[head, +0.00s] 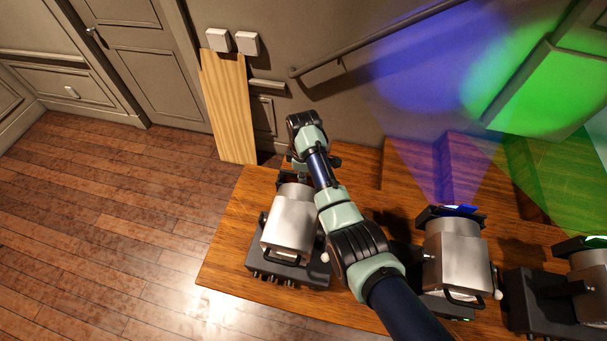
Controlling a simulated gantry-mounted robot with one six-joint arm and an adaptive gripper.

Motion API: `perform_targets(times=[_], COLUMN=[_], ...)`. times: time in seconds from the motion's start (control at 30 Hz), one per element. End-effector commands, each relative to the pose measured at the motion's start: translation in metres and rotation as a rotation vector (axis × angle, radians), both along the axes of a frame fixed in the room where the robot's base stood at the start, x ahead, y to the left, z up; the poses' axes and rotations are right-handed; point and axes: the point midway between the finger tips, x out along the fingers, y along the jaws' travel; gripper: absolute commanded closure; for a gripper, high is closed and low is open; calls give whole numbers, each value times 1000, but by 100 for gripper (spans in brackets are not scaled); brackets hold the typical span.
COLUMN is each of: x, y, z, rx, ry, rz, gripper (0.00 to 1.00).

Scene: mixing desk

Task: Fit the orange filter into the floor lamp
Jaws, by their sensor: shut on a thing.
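The leftmost lamp (289,222), a silver housing on a dark base, stands near the left edge of the wooden platform and casts no visible beam. My gripper (297,172) points down at the front end of this lamp, close to it. Its fingers are small, dark and partly covered by my wrist and arm. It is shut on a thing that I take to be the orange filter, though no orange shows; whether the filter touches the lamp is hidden.
The middle lamp (458,262) throws a blue beam and the right lamp (590,282) a green one onto the wall. A light wooden board (230,105) leans on the wall. A handrail (375,42) runs along it. The floor (110,220) at left is clear.

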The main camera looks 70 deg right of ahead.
Motion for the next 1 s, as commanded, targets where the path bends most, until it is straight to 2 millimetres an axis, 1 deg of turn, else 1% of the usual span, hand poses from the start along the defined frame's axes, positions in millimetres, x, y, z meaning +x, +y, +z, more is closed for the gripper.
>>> perform_targets(times=[0.9, 0.93, 1.0], x=[0, 0, 0], y=[0, 0, 0], z=[-24, -23, -23], rx=[0, -1, 0], ry=[0, 0, 0], rz=[0, 0, 0], gripper=[100, 87, 76])
